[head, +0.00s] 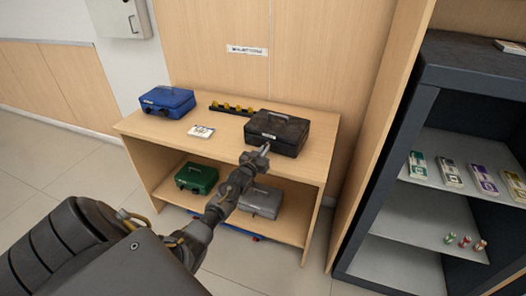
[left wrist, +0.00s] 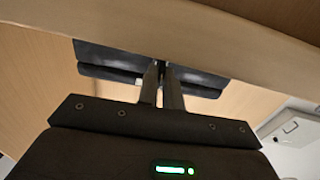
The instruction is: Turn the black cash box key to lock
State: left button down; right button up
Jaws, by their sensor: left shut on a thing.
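The black cash box (head: 278,132) sits closed at the right end of the counter's top. My left gripper (head: 264,149) is at the front face of the box, its fingertips at the lock area. In the left wrist view the fingers (left wrist: 163,84) are close together against the dark front of the box (left wrist: 112,62). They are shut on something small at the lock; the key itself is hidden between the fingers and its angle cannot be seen. My right gripper is in neither view.
A blue cash box (head: 167,101), a card stack (head: 201,131) and a black rack with yellow pieces (head: 232,109) share the wooden counter (head: 150,126). Green (head: 196,178) and grey (head: 262,201) boxes stand on the lower shelf. A dark cabinet (head: 400,150) stands at right.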

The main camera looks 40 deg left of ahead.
pick_arm(q)
jog(key=shift+f, duration=0.1)
dwell(0.3)
jog(key=c, duration=1.6)
grip_release()
jog(key=shift+o, duration=0.2)
jog(key=v, duration=1.1)
